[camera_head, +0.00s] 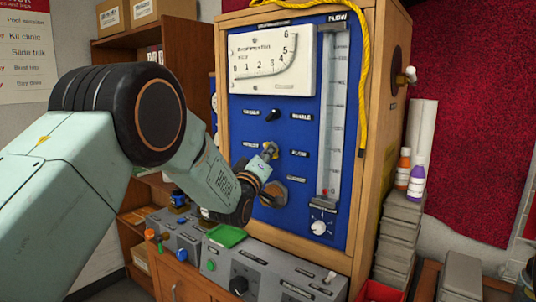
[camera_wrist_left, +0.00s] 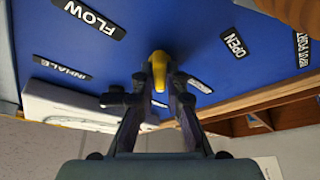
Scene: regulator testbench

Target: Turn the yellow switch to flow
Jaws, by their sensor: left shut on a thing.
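The yellow switch (camera_wrist_left: 159,68) sits on the blue panel (camera_wrist_left: 170,25), between my left gripper's fingertips (camera_wrist_left: 160,76) in the left wrist view. The gripper is shut on it. In the head view my left gripper (camera_head: 268,153) reaches the panel from the left. The switch is mostly hidden there by the fingers. My right gripper is not in view.
The panel also has a black knob (camera_head: 273,115), a hexagonal fitting (camera_head: 273,194), a white gauge (camera_head: 270,62) and a tall flow tube (camera_head: 332,115). A grey control console (camera_head: 265,270) runs below. A yellow rope (camera_head: 366,80) hangs at the right. Bottles (camera_head: 416,182) stand farther right.

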